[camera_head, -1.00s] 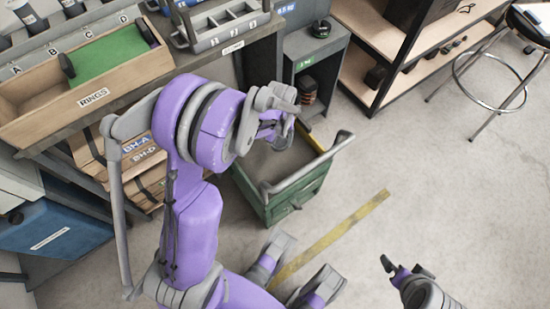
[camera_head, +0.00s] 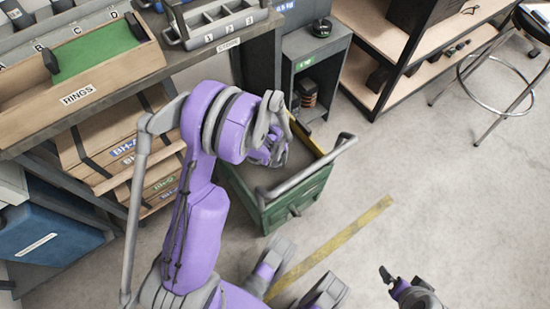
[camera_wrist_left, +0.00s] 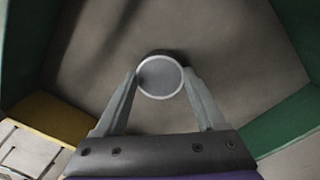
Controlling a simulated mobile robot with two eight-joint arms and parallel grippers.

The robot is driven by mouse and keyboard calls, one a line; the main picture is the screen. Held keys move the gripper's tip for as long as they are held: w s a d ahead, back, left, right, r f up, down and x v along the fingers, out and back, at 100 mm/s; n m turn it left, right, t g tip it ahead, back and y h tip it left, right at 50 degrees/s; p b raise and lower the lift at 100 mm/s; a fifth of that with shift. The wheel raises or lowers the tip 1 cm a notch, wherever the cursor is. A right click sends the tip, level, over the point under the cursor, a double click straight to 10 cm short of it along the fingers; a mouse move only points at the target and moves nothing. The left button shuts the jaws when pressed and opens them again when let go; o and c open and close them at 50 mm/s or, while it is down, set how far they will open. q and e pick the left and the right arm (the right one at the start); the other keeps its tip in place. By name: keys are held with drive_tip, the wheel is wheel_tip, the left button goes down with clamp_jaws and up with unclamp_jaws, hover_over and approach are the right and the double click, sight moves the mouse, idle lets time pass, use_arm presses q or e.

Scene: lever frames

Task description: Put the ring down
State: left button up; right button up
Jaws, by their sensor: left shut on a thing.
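The ring (camera_wrist_left: 160,93) shows in the left wrist view as a round, pale-rimmed piece with a grey middle. It sits between the two fingertips of my left gripper (camera_wrist_left: 161,77), which is shut on it. In the head view my left gripper (camera_head: 274,156) hangs over the open green bin (camera_head: 297,213), and its own wrist hides the ring. The bin's brown-grey floor lies below the ring; I cannot tell how far. My right gripper (camera_head: 404,281) is low at the bottom right, over clear floor; I cannot tell its jaw state.
A wooden tray labelled RINGS (camera_head: 78,96) with a green base stands on the bench at left. A grey cabinet (camera_head: 312,60) stands behind the bin. Open floor with a yellow stripe (camera_head: 335,240) lies to the right.

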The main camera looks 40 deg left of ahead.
sight(275, 160)
use_arm(q)
drive_tip(key=shift+f, duration=0.15)
drive_tip(key=o, duration=1.5)
drive_tip(key=shift+o, duration=0.2)
drive_tip(key=shift+r, duration=0.3)
wheel_tip(275, 160, up, 12)
drive_tip(key=p, duration=0.3)
